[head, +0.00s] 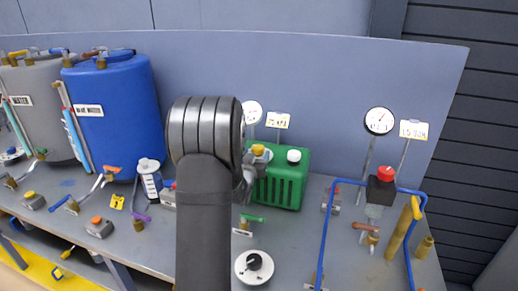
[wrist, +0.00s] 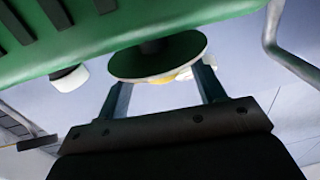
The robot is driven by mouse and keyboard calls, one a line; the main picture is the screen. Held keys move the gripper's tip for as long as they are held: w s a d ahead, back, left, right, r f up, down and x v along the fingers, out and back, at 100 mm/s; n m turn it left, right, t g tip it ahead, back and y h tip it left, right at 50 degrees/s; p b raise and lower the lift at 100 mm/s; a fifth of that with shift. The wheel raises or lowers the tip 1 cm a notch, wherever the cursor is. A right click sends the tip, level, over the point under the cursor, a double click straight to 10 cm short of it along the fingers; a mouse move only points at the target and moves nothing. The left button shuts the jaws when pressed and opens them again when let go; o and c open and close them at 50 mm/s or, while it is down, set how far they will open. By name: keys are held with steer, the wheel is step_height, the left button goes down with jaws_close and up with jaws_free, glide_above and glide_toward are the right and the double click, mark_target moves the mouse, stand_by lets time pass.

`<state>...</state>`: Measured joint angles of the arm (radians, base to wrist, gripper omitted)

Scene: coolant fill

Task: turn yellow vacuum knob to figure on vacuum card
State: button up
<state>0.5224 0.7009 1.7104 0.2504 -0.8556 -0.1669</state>
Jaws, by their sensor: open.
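In the head view my gripper (head: 248,178) is mostly hidden behind my wrist. A card (head: 277,121) and a round gauge (head: 251,112) stand behind the box; the card's figure is too small to read.
A white knob (head: 294,156) stands beside the yellow one. To the right are a red knob (head: 386,173), a blue pipe frame (head: 328,232), another gauge (head: 379,121) and another card (head: 413,130). Blue (head: 112,110) and grey tanks stand left.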

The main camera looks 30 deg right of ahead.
mark_target(260, 148)
steer(key=shift+x, duration=2.65)
steer(key=c, duration=1)
steer(key=shift+s+m+g+h, duration=0.1)
steer(key=shift+m+g+h, duration=0.7)
steer(key=shift+g+h, duration=0.1)
steer(key=o, duration=1)
